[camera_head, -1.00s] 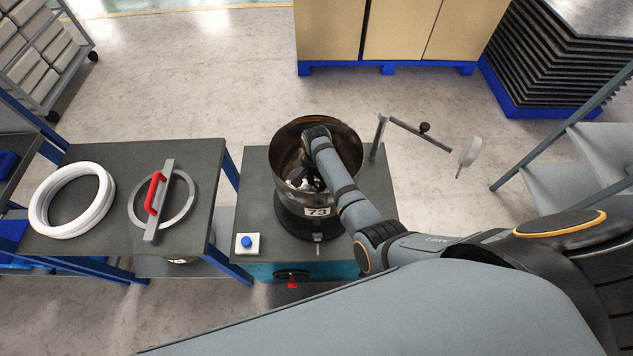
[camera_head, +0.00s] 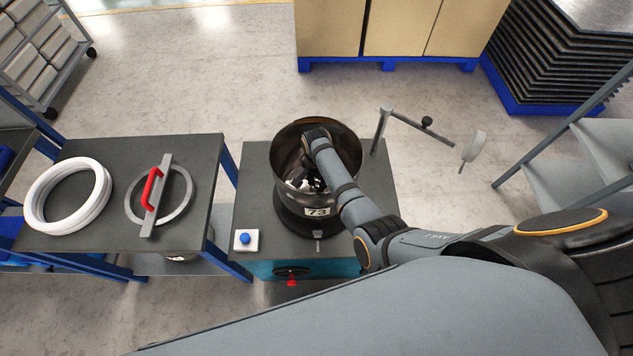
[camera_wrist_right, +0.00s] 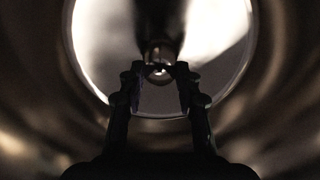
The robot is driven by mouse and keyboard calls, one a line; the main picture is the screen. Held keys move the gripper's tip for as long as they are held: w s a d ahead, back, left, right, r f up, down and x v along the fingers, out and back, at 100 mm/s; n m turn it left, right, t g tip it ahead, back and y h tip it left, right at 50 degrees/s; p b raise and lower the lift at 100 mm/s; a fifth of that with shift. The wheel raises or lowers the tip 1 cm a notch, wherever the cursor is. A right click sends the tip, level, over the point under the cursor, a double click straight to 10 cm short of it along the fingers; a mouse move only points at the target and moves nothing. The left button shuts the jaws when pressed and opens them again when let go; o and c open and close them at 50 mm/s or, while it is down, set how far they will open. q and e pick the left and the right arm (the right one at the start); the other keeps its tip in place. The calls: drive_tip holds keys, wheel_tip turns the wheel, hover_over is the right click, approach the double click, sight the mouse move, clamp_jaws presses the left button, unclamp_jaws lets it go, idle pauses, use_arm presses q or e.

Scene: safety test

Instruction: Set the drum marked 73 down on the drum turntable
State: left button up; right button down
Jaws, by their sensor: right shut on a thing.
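The drum marked 73 (camera_head: 288,165) is an open dark metal drum, upright over the round black drum turntable (camera_head: 288,220) on the middle bench. Its 73 label faces me. I cannot tell whether a thin gap is left beneath it. My right gripper (camera_head: 316,182) reaches down inside the drum; its fingers are partly hidden there. In the right wrist view, the gripper (camera_wrist_right: 160,82) is shut on a small central post (camera_wrist_right: 159,52) above the drum's bright floor (camera_wrist_right: 100,45). My left gripper is not in view.
A blue button on a white box (camera_head: 246,240) sits at the bench's front left. The left bench (camera_head: 115,143) holds white rings (camera_head: 37,205) and a ring with a red handle (camera_head: 152,188).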

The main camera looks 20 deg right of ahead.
drive_tip(key=shift+w+r, duration=0.1)
drive_tip(key=c, duration=0.8)
unclamp_jaws()
drive_tip(key=shift+c, duration=0.2)
wheel_tip(320, 180, up, 19)
drive_tip(key=p, duration=0.9)
